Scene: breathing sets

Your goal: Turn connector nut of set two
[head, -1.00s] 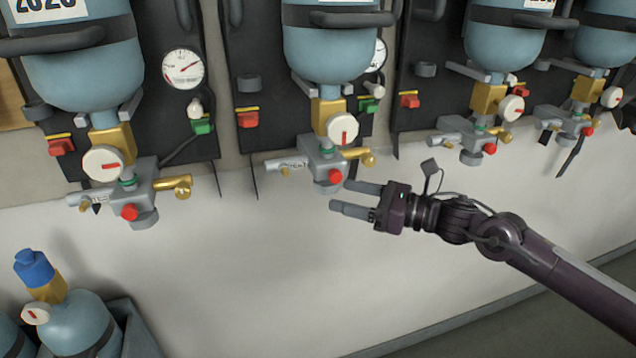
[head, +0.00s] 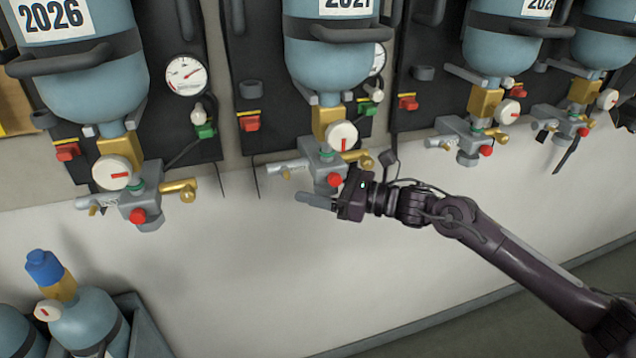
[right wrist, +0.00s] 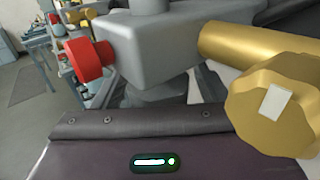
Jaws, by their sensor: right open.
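The breathing set second from the left has a blue cylinder (head: 328,62) with a grey valve block (head: 322,160) under it. A red knob (head: 334,180) sits on the block's front. The block's grey underside nut (right wrist: 155,93) shows partly in the right wrist view, its lower part hidden by my gripper body. My right gripper (head: 322,193) is open, just under this block. I cannot tell whether the fingers touch the nut. My left gripper is out of view.
A brass outlet (right wrist: 275,105) juts out close to my right gripper. A round gauge (head: 342,137) sits above the block. Other sets hang on both sides. A blue-capped cylinder (head: 85,320) stands in a grey bin at lower left. The white wall below is clear.

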